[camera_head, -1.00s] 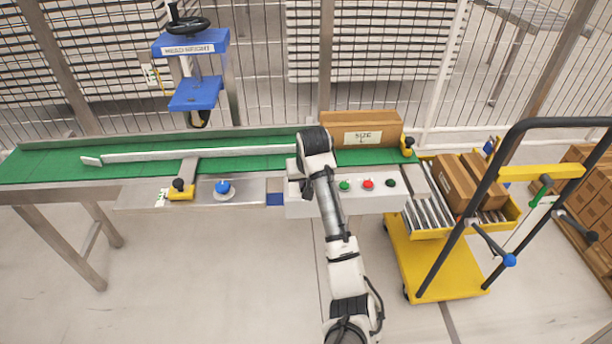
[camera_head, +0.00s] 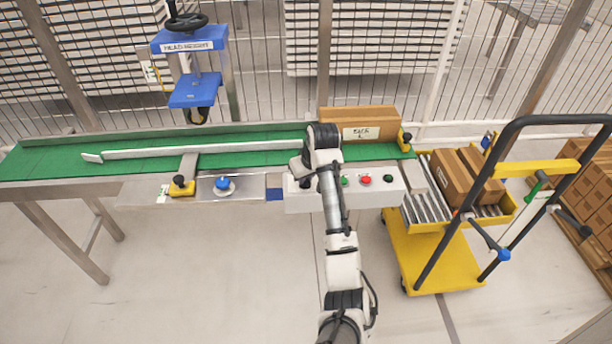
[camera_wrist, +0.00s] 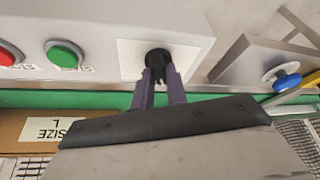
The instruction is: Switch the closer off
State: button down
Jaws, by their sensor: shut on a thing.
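The black knob (camera_wrist: 158,60) sits on a pale plate on the light grey control box (camera_head: 360,203). My gripper (camera_wrist: 159,76) is shut on this knob, with a dark finger on each side of it. In the head view my arm covers the left part of the box, and the knob is mostly hidden behind my wrist. The wrist view shows the green button (camera_wrist: 64,54) and the red button (camera_wrist: 8,54) left of the knob.
A carton marked SIZE L (camera_head: 358,123) stands on the green conveyor (camera_head: 250,160) behind the box. A blue knob (camera_head: 223,183) lies left of my arm. A blue press (camera_head: 193,88) stands farther left. A yellow cart (camera_head: 436,265) with cartons stands at right.

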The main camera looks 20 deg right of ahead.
jog(key=c, duration=1.4)
grip_release()
jog(key=p+v, duration=0.1)
jog(key=v, duration=1.3)
jog(key=shift+p, duration=0.4)
jog(key=shift+f, duration=0.1)
